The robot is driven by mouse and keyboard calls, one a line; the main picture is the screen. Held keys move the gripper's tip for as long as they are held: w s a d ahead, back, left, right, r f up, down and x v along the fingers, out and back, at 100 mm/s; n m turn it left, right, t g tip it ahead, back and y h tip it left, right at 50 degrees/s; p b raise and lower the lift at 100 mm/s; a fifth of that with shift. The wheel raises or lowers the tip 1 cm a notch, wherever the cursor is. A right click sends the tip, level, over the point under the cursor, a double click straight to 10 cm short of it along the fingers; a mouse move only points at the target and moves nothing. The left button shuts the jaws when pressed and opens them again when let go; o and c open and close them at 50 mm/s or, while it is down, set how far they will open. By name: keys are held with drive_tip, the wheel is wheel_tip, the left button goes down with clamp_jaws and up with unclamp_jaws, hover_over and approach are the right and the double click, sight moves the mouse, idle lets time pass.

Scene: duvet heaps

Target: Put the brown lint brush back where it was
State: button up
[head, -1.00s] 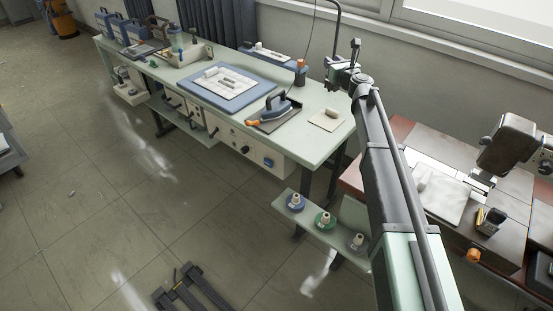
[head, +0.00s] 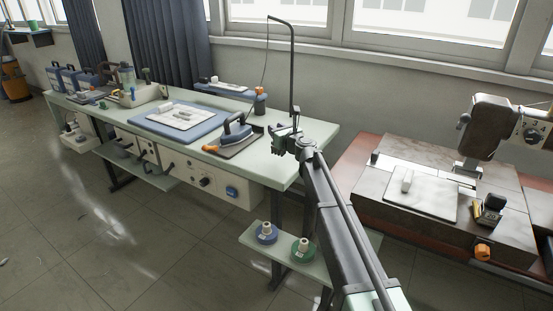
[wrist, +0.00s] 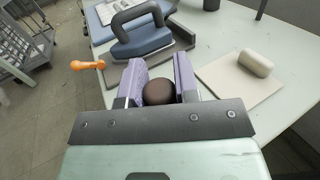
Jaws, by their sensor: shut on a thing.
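My gripper (head: 282,136) is over the right part of the pale green table (head: 312,140), just right of the iron in the head view. In the wrist view, its two purple-padded fingers (wrist: 159,88) are shut on a dark brown rounded thing, the brown lint brush (wrist: 159,93). Only the brush's rounded end shows between the pads; the rest is hidden. In the head view the brush is too small to make out. I cannot tell whether it touches the table.
A blue iron (wrist: 142,35) stands on a dark plate (wrist: 185,42) just beyond the fingers. A beige pad (wrist: 232,85) bearing a cream rounded block (wrist: 256,62) lies to the right. A thin dark post (head: 293,65) rises behind the gripper. A sewing machine (head: 495,130) stands on the right table.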

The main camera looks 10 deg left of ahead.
wheel_tip(320, 180, down, 5)
drive_tip(key=b, duration=0.4)
drive_tip(key=shift+r, duration=0.45)
drive_tip(key=shift+f, duration=0.15)
drive_tip(key=o, duration=0.5)
drive_tip(key=shift+f, duration=0.1)
drive_tip(key=shift+c, duration=0.2)
drive_tip(key=o, duration=0.5)
drive_tip(key=shift+c, duration=0.2)
